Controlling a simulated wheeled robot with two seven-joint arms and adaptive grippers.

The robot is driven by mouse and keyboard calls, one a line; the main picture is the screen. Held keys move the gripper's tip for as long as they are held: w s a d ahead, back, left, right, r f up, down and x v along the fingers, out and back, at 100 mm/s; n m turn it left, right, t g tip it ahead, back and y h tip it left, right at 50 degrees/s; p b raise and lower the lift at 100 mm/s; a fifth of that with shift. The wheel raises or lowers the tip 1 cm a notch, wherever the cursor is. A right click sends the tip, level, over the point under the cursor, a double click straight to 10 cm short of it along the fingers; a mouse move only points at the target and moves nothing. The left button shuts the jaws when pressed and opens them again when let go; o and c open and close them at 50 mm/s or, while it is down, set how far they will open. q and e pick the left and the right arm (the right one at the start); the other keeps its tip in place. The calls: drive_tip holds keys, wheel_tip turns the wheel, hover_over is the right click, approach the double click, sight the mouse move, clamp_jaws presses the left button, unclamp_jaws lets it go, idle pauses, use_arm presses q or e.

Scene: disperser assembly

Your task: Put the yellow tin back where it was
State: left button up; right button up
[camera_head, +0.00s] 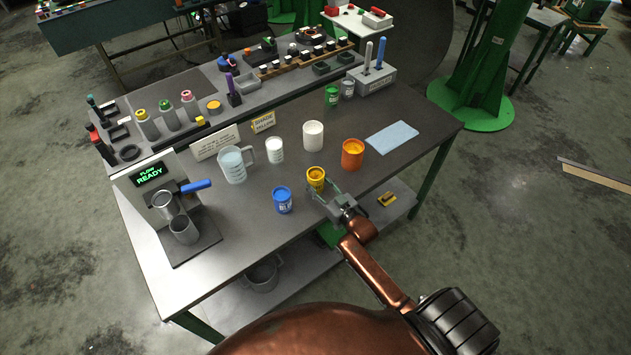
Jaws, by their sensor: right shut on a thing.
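The yellow tin (317,183) is near the front edge of the table, right of the blue tin (282,201) and left of the orange tin (352,155). My right gripper (323,191) reaches in from the front and is shut on the yellow tin. The fingers hide part of its near side. I cannot tell whether the tin touches the table or is held just above it. A green tin (331,96) and a grey tin (348,88) stand at the back by a holder block. My left gripper is not in view.
A white cup (313,135), a smaller white beaker (275,151) and a clear jug (232,165) stand behind. A blue cloth (391,137) lies to the right. The dispensing machine (159,196) is at the left. Bare tabletop lies between the blue tin and the machine.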

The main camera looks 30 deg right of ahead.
drive_tip(key=o, duration=1.3)
drive_tip(key=shift+o, duration=0.2)
drive_tip(key=s, duration=1.2)
drive_tip(key=shift+d, duration=0.45)
drive_tip(key=shift+r, duration=0.1)
